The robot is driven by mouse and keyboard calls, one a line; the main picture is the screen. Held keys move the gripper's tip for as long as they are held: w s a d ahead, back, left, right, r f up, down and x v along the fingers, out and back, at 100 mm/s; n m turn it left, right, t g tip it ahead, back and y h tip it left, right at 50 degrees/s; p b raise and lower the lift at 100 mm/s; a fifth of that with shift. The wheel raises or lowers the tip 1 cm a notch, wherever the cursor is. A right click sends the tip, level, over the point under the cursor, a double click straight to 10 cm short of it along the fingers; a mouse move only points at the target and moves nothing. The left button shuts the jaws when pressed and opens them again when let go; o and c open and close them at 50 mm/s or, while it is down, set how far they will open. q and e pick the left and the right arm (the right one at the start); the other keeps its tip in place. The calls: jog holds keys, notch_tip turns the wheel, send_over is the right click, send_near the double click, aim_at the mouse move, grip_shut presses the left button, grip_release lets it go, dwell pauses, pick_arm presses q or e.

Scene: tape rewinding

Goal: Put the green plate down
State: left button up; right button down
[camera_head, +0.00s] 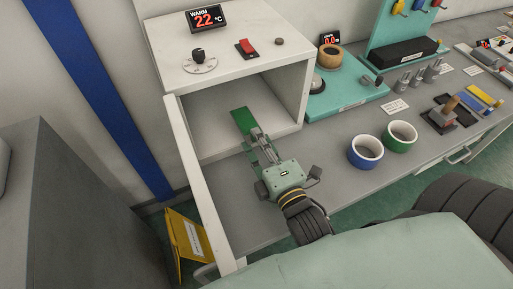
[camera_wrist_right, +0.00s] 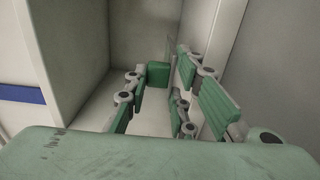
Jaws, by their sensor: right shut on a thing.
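The green plate (camera_head: 241,117) is inside the open white warming box (camera_head: 301,92), near the cavity floor. My right gripper (camera_head: 256,134) reaches in from the front and is shut on the plate's near end. In the right wrist view, the plate (camera_wrist_right: 158,73) shows as a small green block between the finger links (camera_wrist_right: 160,95). I cannot tell whether the plate touches the floor. My left gripper is not in view.
The box door (camera_head: 204,190) stands open at the left. Its top display (camera_head: 206,18) reads WARM 22 °C. A yellow sign (camera_head: 188,240) is below left.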

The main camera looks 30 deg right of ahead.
jog(key=shift+a+f, duration=0.1)
jog(key=shift+f, duration=1.85)
jog(key=shift+f, duration=0.1)
jog(key=c, duration=1.9)
grip_release()
jog(key=shift+f, duration=0.1)
jog(key=o, duration=0.4)
